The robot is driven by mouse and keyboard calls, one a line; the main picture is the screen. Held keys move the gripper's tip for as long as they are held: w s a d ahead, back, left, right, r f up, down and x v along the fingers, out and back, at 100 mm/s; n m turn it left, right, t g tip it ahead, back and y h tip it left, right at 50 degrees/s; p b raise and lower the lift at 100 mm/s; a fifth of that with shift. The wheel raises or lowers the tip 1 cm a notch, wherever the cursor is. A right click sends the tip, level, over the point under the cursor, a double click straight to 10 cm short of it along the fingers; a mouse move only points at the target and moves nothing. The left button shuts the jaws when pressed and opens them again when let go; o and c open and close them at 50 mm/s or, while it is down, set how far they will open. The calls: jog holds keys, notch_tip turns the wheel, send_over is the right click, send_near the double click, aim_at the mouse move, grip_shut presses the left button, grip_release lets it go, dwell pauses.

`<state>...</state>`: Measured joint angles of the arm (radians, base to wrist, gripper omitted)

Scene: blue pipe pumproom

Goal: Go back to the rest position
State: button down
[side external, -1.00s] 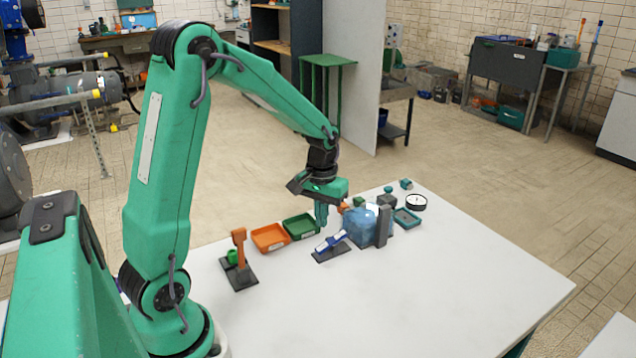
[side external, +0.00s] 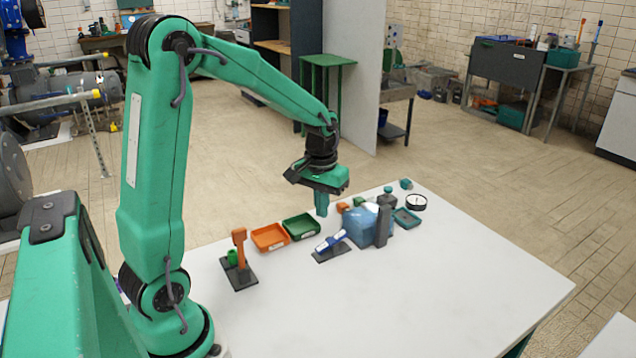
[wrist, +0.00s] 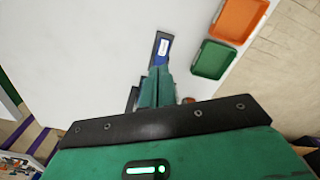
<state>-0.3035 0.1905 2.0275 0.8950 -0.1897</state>
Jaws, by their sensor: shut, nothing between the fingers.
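My gripper (side external: 321,204) is shut and empty, with its fingers pointing down above the far part of the white table (side external: 400,290). In the side view it hangs just behind and above the blue labelled piece on a dark base (side external: 331,241). In the wrist view the shut fingers (wrist: 158,75) cover part of that blue piece (wrist: 161,48). The green tray (side external: 301,227) and the orange tray (side external: 269,238) lie to the left of the fingers in the side view and both look empty.
An orange post on a dark base (side external: 239,262) stands at the left with a green piece beside it. A translucent blue box (side external: 362,228), a dark upright block (side external: 382,226), a small teal tray (side external: 407,218) and a round dial (side external: 416,202) are to the right. The table's front right is clear.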

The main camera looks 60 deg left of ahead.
jog(key=s+d+r+m+t, duration=0.5)
jog(key=s+d+r, duration=0.6)
jog(key=s, duration=0.3)
jog(key=shift+s+d+r+m, duration=0.15)
jog(key=shift+s+d+m, duration=0.15)
